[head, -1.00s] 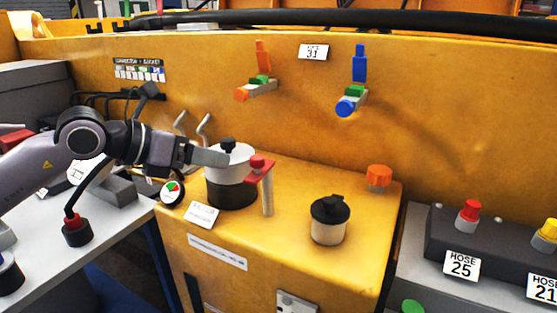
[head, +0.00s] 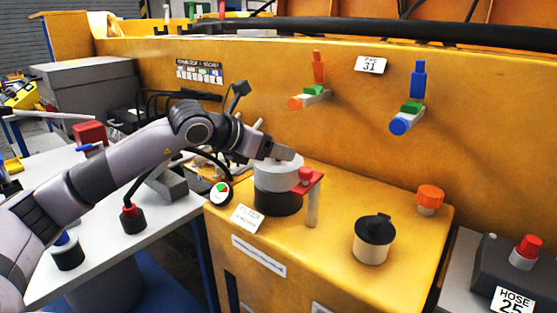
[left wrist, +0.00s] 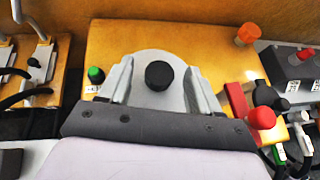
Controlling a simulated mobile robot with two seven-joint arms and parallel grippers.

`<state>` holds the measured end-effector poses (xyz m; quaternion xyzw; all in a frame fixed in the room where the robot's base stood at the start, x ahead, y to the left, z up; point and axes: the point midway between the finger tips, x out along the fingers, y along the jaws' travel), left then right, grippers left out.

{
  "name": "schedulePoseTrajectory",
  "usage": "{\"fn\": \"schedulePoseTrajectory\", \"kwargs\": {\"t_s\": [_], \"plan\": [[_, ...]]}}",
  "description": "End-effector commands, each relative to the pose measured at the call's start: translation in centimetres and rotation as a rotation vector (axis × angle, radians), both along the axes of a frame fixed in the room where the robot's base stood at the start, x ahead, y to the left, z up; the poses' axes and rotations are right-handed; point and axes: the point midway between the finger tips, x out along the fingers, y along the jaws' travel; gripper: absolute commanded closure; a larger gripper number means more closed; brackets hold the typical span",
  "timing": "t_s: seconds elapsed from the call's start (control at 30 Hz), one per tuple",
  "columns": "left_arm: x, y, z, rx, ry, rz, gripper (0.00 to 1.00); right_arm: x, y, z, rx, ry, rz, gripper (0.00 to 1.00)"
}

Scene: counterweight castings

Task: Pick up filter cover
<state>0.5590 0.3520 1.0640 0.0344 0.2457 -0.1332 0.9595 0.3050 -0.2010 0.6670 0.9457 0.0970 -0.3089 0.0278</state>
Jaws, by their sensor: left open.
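The filter cover (head: 278,173) is the pale grey round lid on the black filter body (head: 277,198), on the yellow housing. My left gripper (head: 280,153) is at the top of the cover, and its knob is hidden behind the gripper in the head view. In the left wrist view, the cover (left wrist: 160,56) lies below the open left gripper (left wrist: 158,70). Its black knob (left wrist: 159,76) appears between the two fingers, with gaps on both sides. My right gripper is not in view.
A red clamp (head: 307,182) on a grey post stands close to the cover's right side. A black-lidded pot (head: 374,238) and an orange cap (head: 430,199) are farther right on the housing. A round gauge (head: 221,192) is to the left.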

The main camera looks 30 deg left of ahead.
Motion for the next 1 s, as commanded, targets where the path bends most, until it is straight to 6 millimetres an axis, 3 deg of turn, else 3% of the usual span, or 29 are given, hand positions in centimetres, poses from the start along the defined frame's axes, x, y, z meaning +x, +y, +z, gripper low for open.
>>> {"fn": "schedulePoseTrajectory", "kwargs": {"t_s": [0.23,0.43,0.77,1.0], "plan": [[0.1,0.0,-0.1,0.000,-0.001,0.000,0.37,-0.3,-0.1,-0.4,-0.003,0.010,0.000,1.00],[0.1,0.0,-0.1,-0.001,-0.001,0.000,1.00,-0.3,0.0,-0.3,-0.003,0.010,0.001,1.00],[0.1,0.0,0.3,-0.001,-0.005,0.000,1.00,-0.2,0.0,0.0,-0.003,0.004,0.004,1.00],[0.2,0.0,2.4,-0.004,-0.009,0.001,1.00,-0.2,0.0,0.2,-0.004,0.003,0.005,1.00]]}}
